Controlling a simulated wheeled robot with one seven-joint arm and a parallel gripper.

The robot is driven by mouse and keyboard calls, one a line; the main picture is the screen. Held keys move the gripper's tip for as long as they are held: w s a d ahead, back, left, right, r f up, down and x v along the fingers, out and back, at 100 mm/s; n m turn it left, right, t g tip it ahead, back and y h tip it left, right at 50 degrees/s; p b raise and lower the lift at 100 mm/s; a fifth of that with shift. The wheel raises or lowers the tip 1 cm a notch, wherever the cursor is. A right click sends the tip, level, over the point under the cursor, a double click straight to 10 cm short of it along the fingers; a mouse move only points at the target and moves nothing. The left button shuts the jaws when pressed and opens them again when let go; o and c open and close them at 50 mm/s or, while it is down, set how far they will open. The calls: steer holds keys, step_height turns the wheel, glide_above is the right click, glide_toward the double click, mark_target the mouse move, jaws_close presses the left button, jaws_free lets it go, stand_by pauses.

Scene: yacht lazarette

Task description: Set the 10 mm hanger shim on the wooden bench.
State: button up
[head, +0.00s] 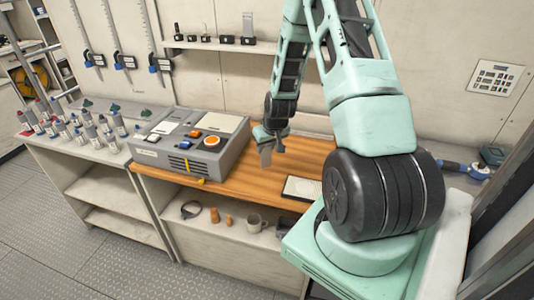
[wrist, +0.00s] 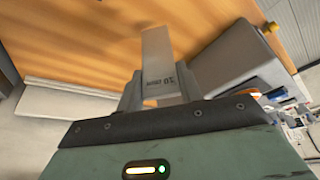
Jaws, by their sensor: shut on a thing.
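The hanger shim (wrist: 158,55) is a flat light-grey plate with a dark printed marking that looks like "10 mm", upside down in the wrist view. My gripper (wrist: 160,88) is shut on its near end, and the far end sticks out past the fingers. In the head view, the shim (head: 265,157) hangs below my gripper (head: 270,138), over the wooden bench (head: 240,180), right of the grey control box. I cannot tell how large the gap to the wood is.
The grey control box (head: 185,155) with an orange knob stands on the bench's left part. A flat pale-topped panel (head: 302,188) lies at the front right. Bare wood lies between them. Bottles (head: 90,132) stand on the left counter.

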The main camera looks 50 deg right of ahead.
mark_target(267, 155)
steer(key=shift+f+p, duration=0.45)
steer(key=shift+f, duration=1.45)
steer(key=shift+f, duration=0.1)
steer(key=o, duration=1)
steer(key=shift+o, duration=0.2)
